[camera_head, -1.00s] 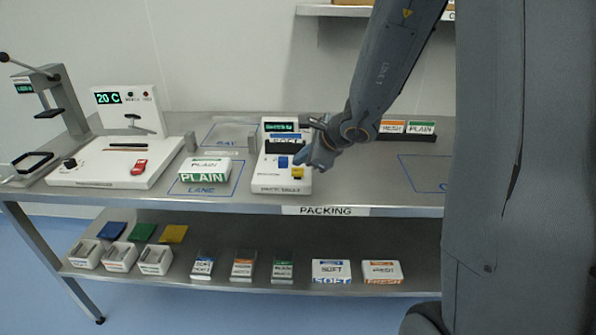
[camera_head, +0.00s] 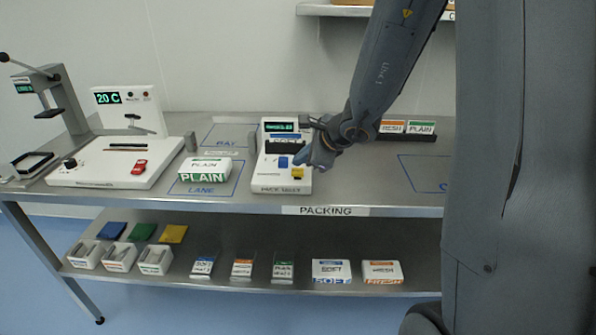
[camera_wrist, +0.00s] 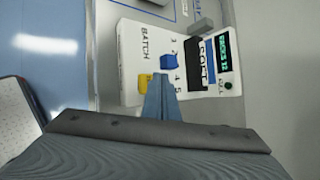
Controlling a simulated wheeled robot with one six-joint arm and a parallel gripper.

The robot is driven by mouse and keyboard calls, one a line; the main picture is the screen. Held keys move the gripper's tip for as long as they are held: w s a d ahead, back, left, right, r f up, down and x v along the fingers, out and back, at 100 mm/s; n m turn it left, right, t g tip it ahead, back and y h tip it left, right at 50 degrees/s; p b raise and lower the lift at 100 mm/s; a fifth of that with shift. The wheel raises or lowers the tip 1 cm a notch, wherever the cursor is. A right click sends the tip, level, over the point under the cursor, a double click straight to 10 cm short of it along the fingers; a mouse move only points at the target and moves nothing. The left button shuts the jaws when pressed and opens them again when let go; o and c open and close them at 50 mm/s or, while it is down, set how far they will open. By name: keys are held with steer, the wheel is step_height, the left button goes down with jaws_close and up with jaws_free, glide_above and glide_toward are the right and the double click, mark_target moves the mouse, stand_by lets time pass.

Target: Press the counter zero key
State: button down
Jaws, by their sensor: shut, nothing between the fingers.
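The white counter unit, marked PACK TALLY (camera_head: 262,180), stands on the bench with a green-lit display (camera_head: 281,127). A yellow key (camera_head: 297,173) sits near its front right corner and a blue knob (camera_head: 283,162) beside it. In the wrist view, the yellow key (camera_wrist: 144,80) is left of my fingertips, and the blue knob (camera_wrist: 170,62), among numbers by the word BATCH, is just beyond them. My gripper (camera_head: 304,160) is shut and empty, low over the unit's right side. In the wrist view its fingertips (camera_wrist: 163,78) overlap the panel; contact is unclear. No key's label reads as zero.
A PLAIN pack (camera_head: 205,168) lies in the LANE outline left of the unit. A white sealer-like machine (camera_head: 110,165) stands farther left. Label holders (camera_head: 408,130) are at the back right. A lower shelf holds bins and packs. Bench right of the unit is mostly clear.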

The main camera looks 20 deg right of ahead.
mark_target(301, 173)
steer(key=shift+f+b, duration=0.15)
steer(key=shift+b, duration=0.15)
steer(key=shift+f+b, duration=0.3)
steer(key=shift+b, duration=0.15)
steer(key=shift+f+b, duration=0.8)
steer(key=shift+b, duration=0.2)
stand_by(1.2)
steer(key=shift+r, duration=0.15)
stand_by(0.3)
steer(key=shift+r+p, duration=0.95)
steer(key=shift+r, duration=0.15)
steer(key=shift+r, duration=0.1)
step_height(301, 173, up, 5)
steer(key=p, duration=0.4)
